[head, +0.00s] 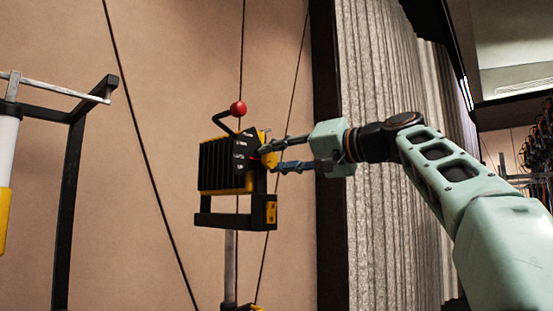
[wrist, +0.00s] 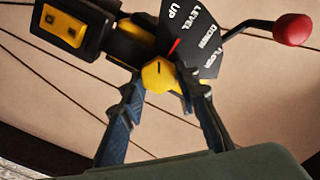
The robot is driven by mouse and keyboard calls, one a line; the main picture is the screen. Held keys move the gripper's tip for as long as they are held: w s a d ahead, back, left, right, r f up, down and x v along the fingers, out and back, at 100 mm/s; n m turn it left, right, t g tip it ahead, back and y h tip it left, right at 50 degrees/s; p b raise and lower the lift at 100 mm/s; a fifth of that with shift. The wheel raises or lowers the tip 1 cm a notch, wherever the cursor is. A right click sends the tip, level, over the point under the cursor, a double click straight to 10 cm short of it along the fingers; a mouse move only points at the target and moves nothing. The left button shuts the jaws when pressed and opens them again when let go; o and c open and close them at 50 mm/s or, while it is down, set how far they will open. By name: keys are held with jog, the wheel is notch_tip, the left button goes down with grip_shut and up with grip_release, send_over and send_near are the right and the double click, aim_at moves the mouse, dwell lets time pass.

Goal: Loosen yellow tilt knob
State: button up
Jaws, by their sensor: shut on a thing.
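The yellow tilt knob (wrist: 159,77) shows in the wrist view between my two fingertips, below a black dial plate marked UP, LEVEL, DOWN and FLOOR (wrist: 197,40). A red pointer lies on the plate near LEVEL. My gripper (wrist: 160,92) is shut on the knob, with one finger on each side. In the head view my gripper (head: 270,157) reaches in from the right to the side of the black and yellow lamp unit (head: 224,165). There the knob is partly hidden by the fingers.
A lever with a red ball (head: 238,108) stands above the unit; it also shows in the wrist view (wrist: 292,29). A black yoke (head: 235,219) and grey pole (head: 230,265) are below. Dark cables cross behind. A black frame (head: 72,190) stands at left, a grey curtain (head: 385,230) at right.

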jog(key=o, duration=1.2)
jog(key=shift+c, duration=0.2)
jog(key=shift+s+d, duration=0.1)
jog(key=shift+d, duration=0.05)
jog(key=v, duration=1.1)
jog(key=shift+s+d, duration=0.25)
jog(key=shift+s, duration=0.05)
